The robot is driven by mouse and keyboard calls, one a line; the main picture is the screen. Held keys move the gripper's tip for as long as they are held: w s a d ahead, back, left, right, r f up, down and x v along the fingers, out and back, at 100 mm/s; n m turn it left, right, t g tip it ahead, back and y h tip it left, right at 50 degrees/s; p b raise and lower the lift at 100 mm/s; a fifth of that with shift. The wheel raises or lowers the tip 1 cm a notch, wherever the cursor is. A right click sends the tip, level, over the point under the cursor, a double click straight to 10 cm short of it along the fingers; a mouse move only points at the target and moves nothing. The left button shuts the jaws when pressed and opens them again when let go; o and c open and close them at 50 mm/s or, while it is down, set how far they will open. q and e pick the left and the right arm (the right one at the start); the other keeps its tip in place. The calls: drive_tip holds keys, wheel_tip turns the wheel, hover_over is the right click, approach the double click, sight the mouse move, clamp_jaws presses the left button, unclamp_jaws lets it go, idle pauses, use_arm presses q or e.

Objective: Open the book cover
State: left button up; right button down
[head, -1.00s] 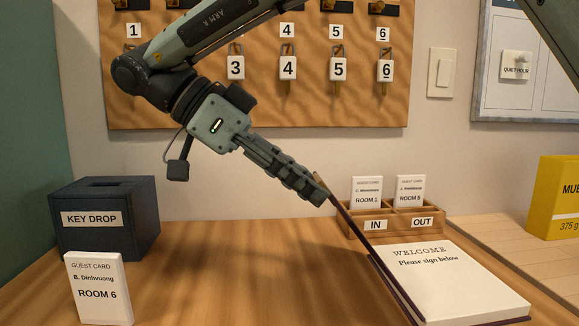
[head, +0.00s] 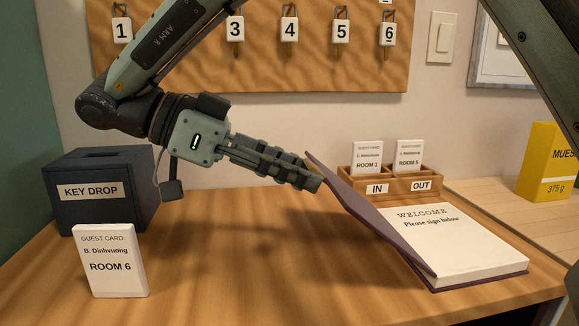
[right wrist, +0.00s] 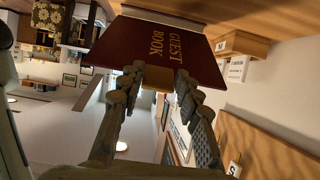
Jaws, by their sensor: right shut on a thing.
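The guest book lies on the wooden counter, its white page (head: 455,245) facing up and reading "WELCOME Please sign below". Its dark maroon cover (head: 368,215) is swung up off the page and leans out to the left, its free edge in the air. My right gripper (head: 314,180) is shut on that free edge. In the right wrist view, the cover's outside (right wrist: 150,45) reads "GUEST BOOK", and the fingers (right wrist: 157,80) close around a tan piece at its edge. My left gripper is not in view.
A wooden IN/OUT card holder (head: 395,184) stands behind the book. A dark KEY DROP box (head: 100,190) and a ROOM 6 guest card (head: 110,260) stand at left. A yellow box (head: 548,160) is at right.

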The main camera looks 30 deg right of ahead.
drive_tip(key=shift+s+d+f, duration=0.15)
drive_tip(key=shift+d+f, duration=0.05)
drive_tip(key=shift+f, duration=0.1)
drive_tip(key=c, duration=1.4)
unclamp_jaws()
drive_tip(key=shift+d, duration=0.1)
drive_tip(key=o, duration=0.4)
drive_tip(key=shift+d, duration=0.2)
drive_tip(key=shift+c, duration=0.2)
drive_tip(key=shift+a+r, duration=0.15)
drive_tip(key=shift+r, duration=0.05)
drive_tip(key=shift+r, duration=0.1)
